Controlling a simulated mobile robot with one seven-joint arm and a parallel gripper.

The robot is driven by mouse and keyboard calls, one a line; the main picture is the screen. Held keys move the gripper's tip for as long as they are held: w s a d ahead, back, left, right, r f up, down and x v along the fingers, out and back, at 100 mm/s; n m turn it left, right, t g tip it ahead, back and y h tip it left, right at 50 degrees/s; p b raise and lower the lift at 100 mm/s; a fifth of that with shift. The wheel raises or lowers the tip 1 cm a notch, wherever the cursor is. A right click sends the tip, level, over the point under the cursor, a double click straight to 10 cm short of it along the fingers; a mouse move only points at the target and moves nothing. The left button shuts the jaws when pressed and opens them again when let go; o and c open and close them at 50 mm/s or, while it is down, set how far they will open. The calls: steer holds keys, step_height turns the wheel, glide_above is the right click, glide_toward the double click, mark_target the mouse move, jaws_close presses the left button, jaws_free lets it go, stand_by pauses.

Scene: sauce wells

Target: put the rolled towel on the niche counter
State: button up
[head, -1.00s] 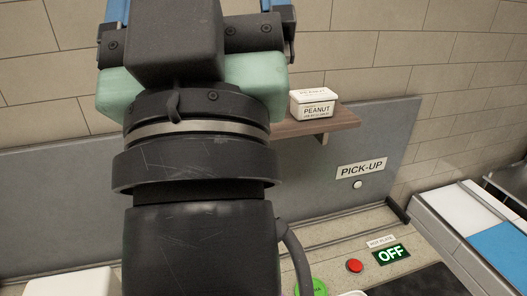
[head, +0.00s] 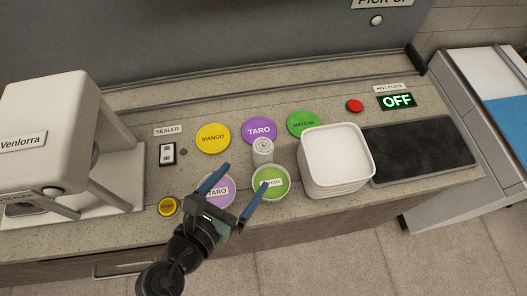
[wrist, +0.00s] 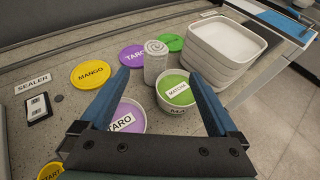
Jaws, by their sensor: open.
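The rolled towel (head: 262,153) is a pale grey-white roll standing upright on the speckled counter (head: 110,215), just behind the matcha bowl. It also shows in the wrist view (wrist: 155,62), between and beyond my fingertips. My gripper (head: 244,178) is open and empty, its blue fingers pointing toward the towel from the front, over the taro bowl. In the wrist view my gripper (wrist: 160,76) spreads wider than the roll. No label marks any surface as the niche counter.
The taro bowl (head: 216,192) and matcha bowl (head: 270,182) stand close to my fingers. Mango (head: 212,139), taro (head: 259,129) and matcha (head: 301,122) lids lie behind. Stacked white trays (head: 337,155) and a dark hot plate (head: 420,150) are right; a sealer machine (head: 50,130) is left.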

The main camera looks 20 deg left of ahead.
mark_target(258, 155)
steer(key=x, duration=0.7)
steer(key=shift+w, duration=0.15)
steer(key=x, duration=0.5)
steer(key=shift+a+f, duration=0.1)
steer(key=shift+a, duration=0.25)
jaws_close()
